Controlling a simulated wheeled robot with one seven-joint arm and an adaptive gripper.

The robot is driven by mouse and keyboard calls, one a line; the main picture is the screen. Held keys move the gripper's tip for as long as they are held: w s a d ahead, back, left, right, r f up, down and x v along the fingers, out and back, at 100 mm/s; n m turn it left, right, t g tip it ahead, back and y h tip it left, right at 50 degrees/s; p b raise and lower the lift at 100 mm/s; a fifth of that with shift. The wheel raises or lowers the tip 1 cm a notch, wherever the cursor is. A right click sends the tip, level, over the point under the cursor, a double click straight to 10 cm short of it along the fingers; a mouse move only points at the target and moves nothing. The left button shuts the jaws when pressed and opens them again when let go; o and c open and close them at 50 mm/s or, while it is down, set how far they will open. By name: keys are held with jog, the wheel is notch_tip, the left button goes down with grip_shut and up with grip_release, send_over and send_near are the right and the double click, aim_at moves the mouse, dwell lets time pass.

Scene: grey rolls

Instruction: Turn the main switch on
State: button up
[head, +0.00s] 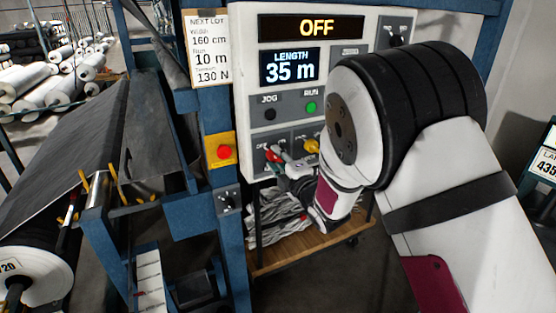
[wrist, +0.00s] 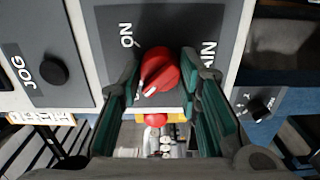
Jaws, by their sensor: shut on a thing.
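The main switch is a red rotary knob (wrist: 160,68) on a grey plate, with "ON" and part of "MAIN" lettered beside it in the wrist view. A white mark on the knob slants to its lower left, away from the "ON" lettering at upper left. My gripper (wrist: 160,72) has its teal-padded fingers on both sides of the knob and is shut on it. In the head view the red knob (head: 272,156) shows just left of my gripper (head: 280,163), partly hidden. The display (head: 311,28) above reads "OFF".
The panel also holds a black JOG button (head: 270,115), a green RUN button (head: 311,107) and a yellow knob (head: 312,146) close to my gripper. A red button (head: 224,152) on a yellow box sits left. A black knob (head: 228,200) is below it. A wooden shelf (head: 300,257) lies underneath.

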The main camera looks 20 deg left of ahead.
jog(key=m+b, duration=0.1)
jog(key=m, duration=0.3)
jog(key=shift+w+f+m+b, duration=0.1)
jog(key=shift+w+m+b, duration=0.05)
jog(key=shift+m+b, duration=0.25)
jog(key=m+b, duration=0.1)
jog(key=m, duration=0.2)
jog(key=shift+m+b, duration=0.3)
jog(key=m+b, duration=0.2)
jog(key=m, duration=0.2)
jog(key=shift+m, duration=0.3)
jog(key=m+b, duration=0.3)
jog(key=m, duration=0.1)
jog(key=shift+m, duration=0.3)
jog(key=o, duration=1.2)
jog(key=shift+c, duration=0.2)
